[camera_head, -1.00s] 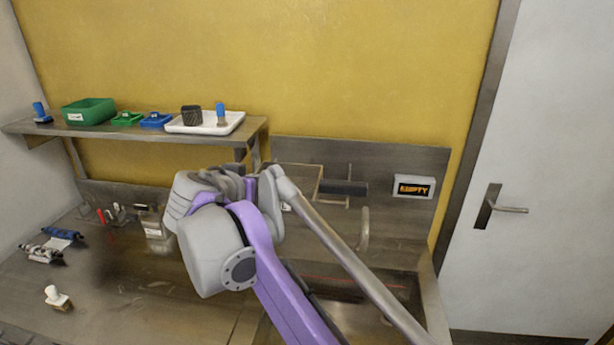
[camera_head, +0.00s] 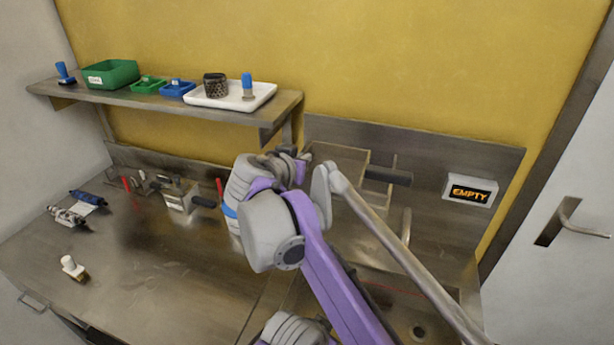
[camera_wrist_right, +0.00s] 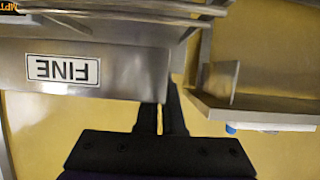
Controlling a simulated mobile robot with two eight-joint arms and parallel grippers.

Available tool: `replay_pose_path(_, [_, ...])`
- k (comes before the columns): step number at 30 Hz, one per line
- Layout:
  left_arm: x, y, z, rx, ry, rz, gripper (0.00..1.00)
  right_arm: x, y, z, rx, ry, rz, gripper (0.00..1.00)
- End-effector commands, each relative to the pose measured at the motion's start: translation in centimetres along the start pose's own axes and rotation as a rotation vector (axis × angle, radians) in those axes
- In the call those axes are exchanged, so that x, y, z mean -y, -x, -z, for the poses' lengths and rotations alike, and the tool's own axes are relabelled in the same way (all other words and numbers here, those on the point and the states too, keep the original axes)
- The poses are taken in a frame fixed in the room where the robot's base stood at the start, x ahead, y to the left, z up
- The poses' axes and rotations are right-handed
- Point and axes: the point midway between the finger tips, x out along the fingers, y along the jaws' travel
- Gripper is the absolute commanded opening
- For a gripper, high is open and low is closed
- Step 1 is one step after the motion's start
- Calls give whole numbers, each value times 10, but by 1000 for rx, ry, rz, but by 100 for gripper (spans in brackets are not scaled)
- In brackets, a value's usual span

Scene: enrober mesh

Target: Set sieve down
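The sieve, a steel box marked FINE (camera_wrist_right: 110,68), fills the left of the right wrist view, its label upside down. In the head view a steel box frame (camera_head: 340,156) with a dark handle (camera_head: 388,175) shows just right of my right wrist, in front of the back panel. My right gripper (camera_wrist_right: 165,95) has its dark fingers close together at the box's edge, with a thin gap between them, and appears shut on it. The tips are partly hidden by the box. In the head view my right arm hides the grip. My left gripper is not in view.
A similar steel box (camera_head: 181,196) with a dark handle stands on the counter (camera_head: 170,290). The shelf (camera_head: 150,98) above holds bins and a white tray (camera_head: 225,103). A sign (camera_head: 469,192) reads EMPTY. The counter's front middle is clear.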

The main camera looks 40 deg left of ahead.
Motion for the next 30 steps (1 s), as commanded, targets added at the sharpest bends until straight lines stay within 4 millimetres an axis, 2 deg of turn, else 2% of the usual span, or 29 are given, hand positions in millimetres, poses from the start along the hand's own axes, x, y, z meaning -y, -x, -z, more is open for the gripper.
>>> replay_pose_path(9, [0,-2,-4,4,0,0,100,0,-15,-34,-1,1,-1,0])
replay_pose_path(21, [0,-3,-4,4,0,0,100,0,-17,-39,-2,1,-1,0])
replay_pose_path(27, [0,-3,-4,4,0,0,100,0,-17,-39,-2,1,-1,35])
replay_pose_path(30, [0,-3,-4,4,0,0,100,0,-17,-39,-2,1,-1,35])
